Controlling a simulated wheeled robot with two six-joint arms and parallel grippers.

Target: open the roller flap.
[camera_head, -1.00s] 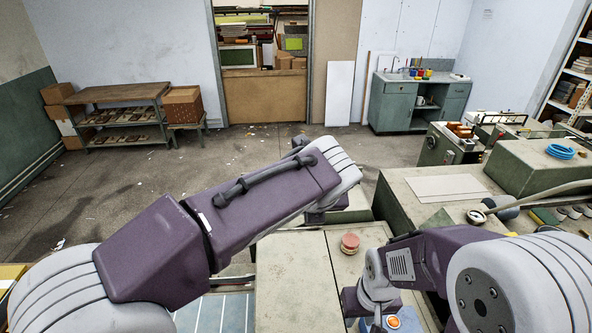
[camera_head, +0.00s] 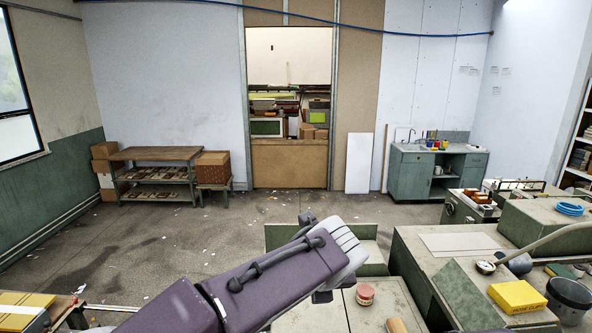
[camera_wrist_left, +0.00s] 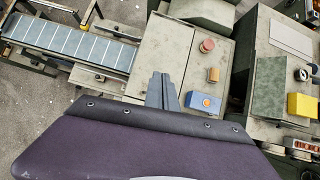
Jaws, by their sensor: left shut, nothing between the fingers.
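My left gripper (camera_wrist_left: 162,90) is shut and empty in the left wrist view, above the pale green machine top (camera_wrist_left: 160,58). In the head view the left arm reaches over the near side of the machine, and its fingertips are hidden. I cannot pick out the roller flap with certainty. A dark green slanted plate (camera_head: 462,297) lies on the right part of the machine, and it also shows in the left wrist view (camera_wrist_left: 268,88). My right gripper is in neither view.
A red knob (camera_head: 365,293), a tan cylinder (camera_head: 397,325) and a blue block with an orange button (camera_wrist_left: 204,102) stand on the machine. A yellow box (camera_head: 517,296) and a dark pot (camera_head: 570,299) are at right. Open floor lies beyond.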

